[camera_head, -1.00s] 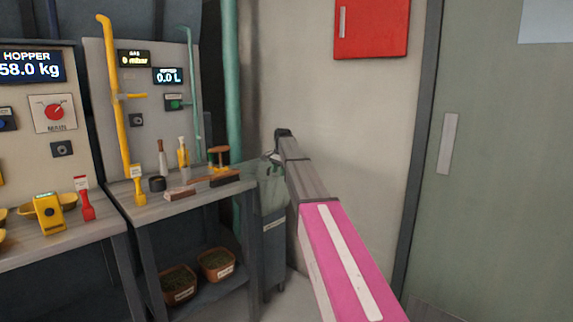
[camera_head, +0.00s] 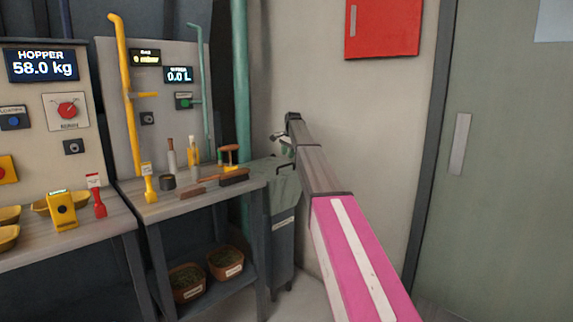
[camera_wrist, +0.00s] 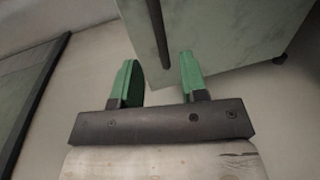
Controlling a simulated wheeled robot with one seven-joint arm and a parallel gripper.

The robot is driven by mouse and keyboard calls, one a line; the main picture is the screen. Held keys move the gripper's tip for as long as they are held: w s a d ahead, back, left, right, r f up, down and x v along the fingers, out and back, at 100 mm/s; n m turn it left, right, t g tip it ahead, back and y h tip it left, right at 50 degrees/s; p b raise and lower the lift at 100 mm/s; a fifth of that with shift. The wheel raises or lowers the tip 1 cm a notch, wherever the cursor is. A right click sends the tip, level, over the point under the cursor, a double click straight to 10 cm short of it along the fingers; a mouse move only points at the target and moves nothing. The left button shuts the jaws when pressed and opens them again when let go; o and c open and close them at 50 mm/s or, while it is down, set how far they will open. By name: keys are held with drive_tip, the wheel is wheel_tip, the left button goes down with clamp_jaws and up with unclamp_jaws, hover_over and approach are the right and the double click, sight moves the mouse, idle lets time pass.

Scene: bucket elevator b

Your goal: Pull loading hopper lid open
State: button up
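A grey-green bin (camera_head: 283,225) stands between the workbench and the wall. Its sloped top lid (camera_head: 268,173) looks closed and has a dark handle (camera_head: 284,167); I cannot read its label to confirm it is the loading hopper. My gripper (camera_head: 284,142) is above the lid in the head view, partly hidden by my arm. In the wrist view my gripper (camera_wrist: 158,62) is open, with two green fingers apart. A dark bar (camera_wrist: 158,35) on a pale green panel (camera_wrist: 220,35) shows between and beyond the fingers. I cannot tell whether they touch it.
The workbench (camera_head: 205,200) with brushes and bottles is left of the bin. A display (camera_head: 42,65) reads HOPPER 58.0 kg. A red wall box (camera_head: 383,28) and a grey-green door (camera_head: 510,170) are to the right. Bare wall lies behind my arm.

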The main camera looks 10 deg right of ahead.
drive_tip(key=f, duration=0.3)
drive_tip(key=w+f, duration=0.1)
drive_tip(key=f, duration=0.1)
drive_tip(key=shift+a+f, duration=0.3)
drive_tip(key=shift+a, duration=0.05)
drive_tip(key=shift+c, duration=0.3)
